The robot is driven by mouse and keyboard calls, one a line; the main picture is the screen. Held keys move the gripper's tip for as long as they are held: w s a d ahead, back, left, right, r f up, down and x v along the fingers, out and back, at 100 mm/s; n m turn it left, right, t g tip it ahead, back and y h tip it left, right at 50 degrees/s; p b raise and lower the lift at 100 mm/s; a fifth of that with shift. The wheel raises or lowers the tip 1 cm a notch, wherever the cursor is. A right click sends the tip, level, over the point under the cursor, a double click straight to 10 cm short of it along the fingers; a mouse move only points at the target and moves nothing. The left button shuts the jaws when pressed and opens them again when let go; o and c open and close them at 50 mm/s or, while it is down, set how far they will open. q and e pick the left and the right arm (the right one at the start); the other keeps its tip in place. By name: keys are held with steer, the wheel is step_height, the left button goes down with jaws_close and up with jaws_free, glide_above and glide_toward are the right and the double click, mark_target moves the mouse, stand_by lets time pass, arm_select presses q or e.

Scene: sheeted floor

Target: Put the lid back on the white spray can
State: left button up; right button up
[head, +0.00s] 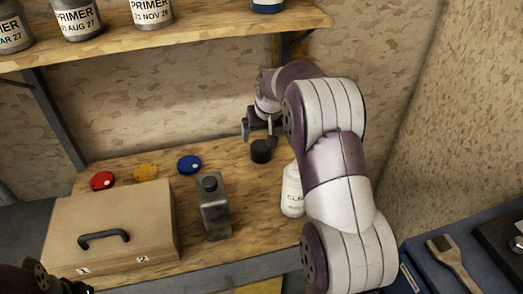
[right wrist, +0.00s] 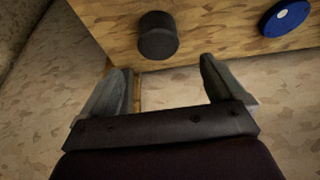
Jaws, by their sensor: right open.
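The white spray can (head: 292,192) stands upright on the wooden bench, its right side and top partly hidden behind my right arm. A black cylindrical lid (head: 261,151) sits on the bench behind the can, close to the wall; it also shows in the right wrist view (right wrist: 157,36). My right gripper (head: 258,132) is open and empty just above and behind the lid. In the right wrist view, the lid lies beyond the two fingertips (right wrist: 163,72), roughly in line with the gap and not between them. My left gripper (head: 76,287) is barely in view at the bottom left corner.
A dark square bottle (head: 214,212) stands left of the can, beside a cardboard-coloured box with a handle (head: 110,215). Red (head: 103,180), yellow (head: 145,172) and blue (head: 189,164) discs lie behind them. A shelf (head: 200,27) with primer cans overhangs the bench. A brush (head: 450,262) lies at right.

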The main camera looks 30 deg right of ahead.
mark_target(261, 146)
steer(key=x, duration=0.4)
steer(key=shift+w, duration=0.1)
steer(key=shift+r, duration=0.1)
steer(key=x, duration=0.5)
steer(key=shift+f, duration=0.25)
steer(key=c, duration=1)
